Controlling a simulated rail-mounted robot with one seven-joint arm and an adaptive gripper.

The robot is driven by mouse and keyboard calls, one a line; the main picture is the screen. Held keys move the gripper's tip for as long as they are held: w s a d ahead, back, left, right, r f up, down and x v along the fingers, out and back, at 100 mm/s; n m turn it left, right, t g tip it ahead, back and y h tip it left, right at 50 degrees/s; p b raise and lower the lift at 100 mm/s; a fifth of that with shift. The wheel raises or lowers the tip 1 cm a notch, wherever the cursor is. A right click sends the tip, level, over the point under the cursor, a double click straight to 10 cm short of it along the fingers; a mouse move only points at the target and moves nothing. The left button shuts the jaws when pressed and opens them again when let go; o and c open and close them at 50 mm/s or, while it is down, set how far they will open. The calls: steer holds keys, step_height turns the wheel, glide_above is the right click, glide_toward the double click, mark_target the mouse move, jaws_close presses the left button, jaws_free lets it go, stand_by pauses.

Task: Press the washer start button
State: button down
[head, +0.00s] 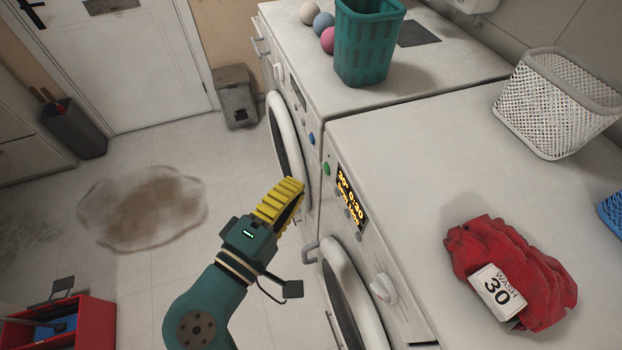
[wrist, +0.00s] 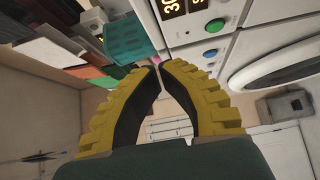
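The near white washing machine (head: 420,170) has a lit display (head: 351,196) with yellow characters including "0:30". A green button (head: 326,168) sits beside the display, toward the far machine; it also shows in the wrist view (wrist: 216,25). A blue button (head: 311,138) is on the far machine's front, and it shows in the wrist view (wrist: 210,54). My gripper (head: 298,187) is in front of the machines, apart from the green button in the picture.
A red cloth (head: 510,265) with a "WASH 30" tag lies on the near machine. A white basket (head: 560,100) and a teal basket (head: 368,45) stand on top. Round doors (head: 345,290) protrude from the fronts. The floor to the left has a brown stain (head: 145,210).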

mark_target(326, 169)
steer(key=s+a+f+n+y+b, duration=0.1)
steer(key=a+f+b, duration=0.3)
steer(key=f, duration=0.4)
steer(key=shift+a+n+t+y, duration=0.3)
steer(key=d+x, duration=0.1)
steer(key=x, duration=0.3)
steer(key=b+x, duration=0.1)
steer(key=x, duration=0.3)
steer(key=s+d+b+x, duration=0.1)
steer(key=x, duration=0.4)
steer(key=shift+s+d+r, duration=0.1)
steer(key=shift+d, duration=0.25)
